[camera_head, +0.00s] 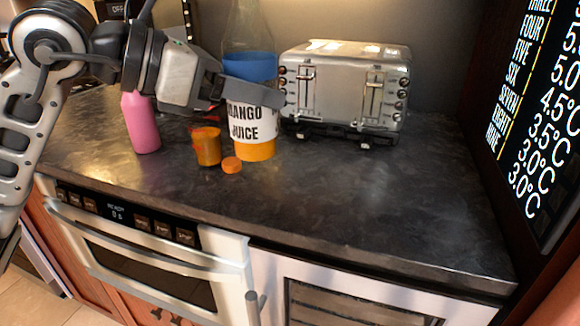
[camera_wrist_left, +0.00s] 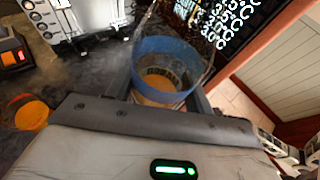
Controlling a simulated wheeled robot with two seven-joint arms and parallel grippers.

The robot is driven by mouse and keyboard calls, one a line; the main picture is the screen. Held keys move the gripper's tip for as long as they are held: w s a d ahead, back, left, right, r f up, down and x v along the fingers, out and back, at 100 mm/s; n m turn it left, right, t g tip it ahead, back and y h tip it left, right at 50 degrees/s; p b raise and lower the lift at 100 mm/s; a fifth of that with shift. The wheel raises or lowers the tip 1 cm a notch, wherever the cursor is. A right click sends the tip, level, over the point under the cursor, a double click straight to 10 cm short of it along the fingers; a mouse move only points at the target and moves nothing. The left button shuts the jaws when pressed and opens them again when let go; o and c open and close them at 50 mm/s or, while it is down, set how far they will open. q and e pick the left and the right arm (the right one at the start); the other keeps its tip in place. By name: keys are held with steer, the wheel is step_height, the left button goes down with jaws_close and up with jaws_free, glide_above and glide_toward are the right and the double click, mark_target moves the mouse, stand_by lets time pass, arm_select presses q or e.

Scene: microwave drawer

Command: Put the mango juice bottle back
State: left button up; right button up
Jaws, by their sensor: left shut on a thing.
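The mango juice bottle (camera_head: 252,126) has a white label, orange juice at its bottom, a blue band and a clear upper part. It is upright at the back middle of the counter; I cannot tell whether its base touches the surface. My left gripper (camera_head: 250,92) comes in from the left and is shut around the bottle just below the blue band. In the left wrist view, the bottle's blue band (camera_wrist_left: 168,60) shows between the two fingers of the left gripper (camera_wrist_left: 160,92).
A silver toaster (camera_head: 345,90) stands right of the bottle. A pink bottle (camera_head: 140,122), an orange-filled glass (camera_head: 207,146) and a small orange cap (camera_head: 232,165) are at left. The dark counter (camera_head: 350,200) is clear in front and right. A stainless oven front (camera_head: 150,260) lies below.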

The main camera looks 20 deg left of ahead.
arm_select(q)
steer(key=w+f, duration=0.8)
steer(key=w+d+f+p, duration=0.1)
steer(key=w+f, duration=0.3)
steer(key=shift+w+f, duration=0.1)
steer(key=shift+f, duration=0.1)
steer(key=shift+f, duration=0.15)
steer(key=o, duration=1.2)
